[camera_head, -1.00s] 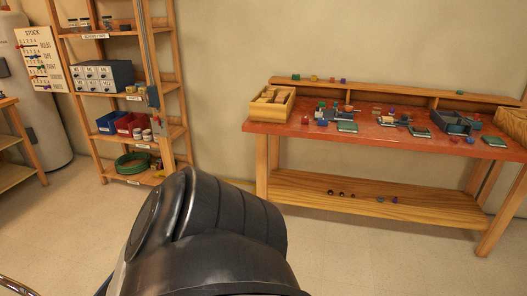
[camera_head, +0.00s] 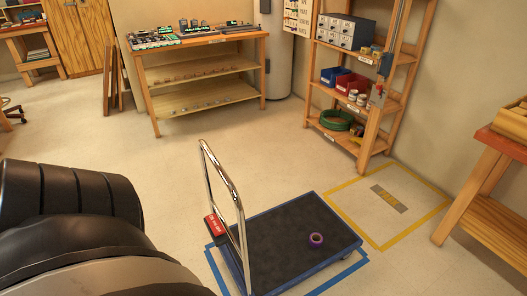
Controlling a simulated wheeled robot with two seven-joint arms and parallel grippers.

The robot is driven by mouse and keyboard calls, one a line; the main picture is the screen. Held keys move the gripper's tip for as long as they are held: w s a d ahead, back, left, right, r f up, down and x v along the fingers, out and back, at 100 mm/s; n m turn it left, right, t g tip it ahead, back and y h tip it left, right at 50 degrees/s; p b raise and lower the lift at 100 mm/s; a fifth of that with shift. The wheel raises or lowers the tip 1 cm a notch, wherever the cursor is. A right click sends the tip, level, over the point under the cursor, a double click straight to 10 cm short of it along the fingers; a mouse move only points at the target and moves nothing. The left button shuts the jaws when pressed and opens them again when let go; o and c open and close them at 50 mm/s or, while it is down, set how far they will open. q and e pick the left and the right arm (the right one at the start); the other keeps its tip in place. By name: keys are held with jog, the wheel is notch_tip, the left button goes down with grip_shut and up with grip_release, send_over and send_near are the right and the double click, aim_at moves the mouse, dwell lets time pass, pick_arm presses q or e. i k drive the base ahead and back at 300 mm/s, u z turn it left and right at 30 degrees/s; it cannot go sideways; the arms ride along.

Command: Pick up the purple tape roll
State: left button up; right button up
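The purple tape roll (camera_head: 316,240) lies on the dark deck of a blue-edged platform cart (camera_head: 275,232), toward its right side. Nothing covers the roll. A large black part of my own arm fills the lower left of the head view. Neither gripper shows, and nothing of mine touches the roll or the cart.
The cart's chrome handle (camera_head: 226,174) rises at its left end. Blue tape marks the floor around the cart. A yellow floor outline (camera_head: 416,232) lies to its right. Wooden shelves (camera_head: 366,100) stand behind, a workbench (camera_head: 490,190) stands at right, and a table (camera_head: 205,42) stands at the back.

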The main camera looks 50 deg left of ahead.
aim_at(316, 245)
jog(key=u, duration=0.1)
jog(key=i, duration=3.1)
jog(key=u, duration=5.2)
